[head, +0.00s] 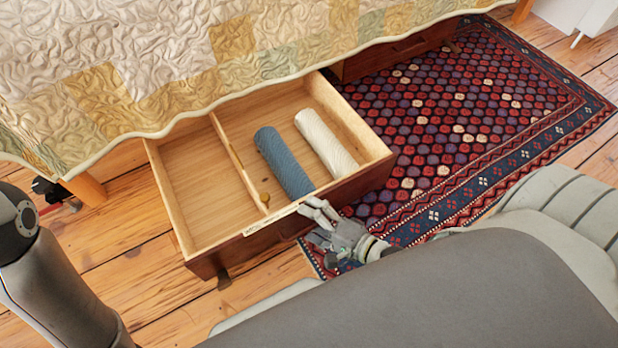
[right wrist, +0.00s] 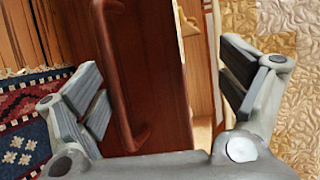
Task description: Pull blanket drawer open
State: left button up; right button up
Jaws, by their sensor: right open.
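The blanket drawer (head: 195,262) stands pulled out from under the bed in the head view. A wooden divider splits it. A blue rolled blanket (head: 284,162) and a cream rolled blanket (head: 326,143) lie in its right compartment; the left compartment is empty. My right gripper (head: 325,222) is at the right part of the drawer front. In the right wrist view its fingers (right wrist: 160,95) are spread apart, with the reddish-brown front and its bar handle (right wrist: 122,75) between them; I see no finger closed on the handle. My left gripper is not visible; only my left arm shows.
The quilted bed (head: 130,60) overhangs the back of the drawer. A patterned red rug (head: 450,125) lies to the right, beside a second drawer front (head: 400,50) under the bed. A bed leg (head: 88,190) stands at left.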

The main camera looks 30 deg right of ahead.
jog(key=shift+o, duration=0.8)
jog(key=shift+t, duration=0.6)
jog(key=r, duration=0.1)
jog(key=w+r, duration=0.1)
jog(key=r, duration=0.3)
jog(key=shift+w+d+r, duration=0.1)
jog(key=shift+w+r, duration=0.1)
jog(key=shift+w, duration=0.2)
jog(key=shift+s+d+r, duration=0.1)
jog(key=shift+s+r, duration=0.05)
jog(key=shift+r, duration=0.25)
jog(key=shift+c, duration=1.4)
jog(key=shift+s, duration=0.15)
jog(key=c, duration=0.5)
jog(key=shift+f, duration=0.15)
jog(key=c, duration=0.3)
jog(key=shift+f, duration=0.1)
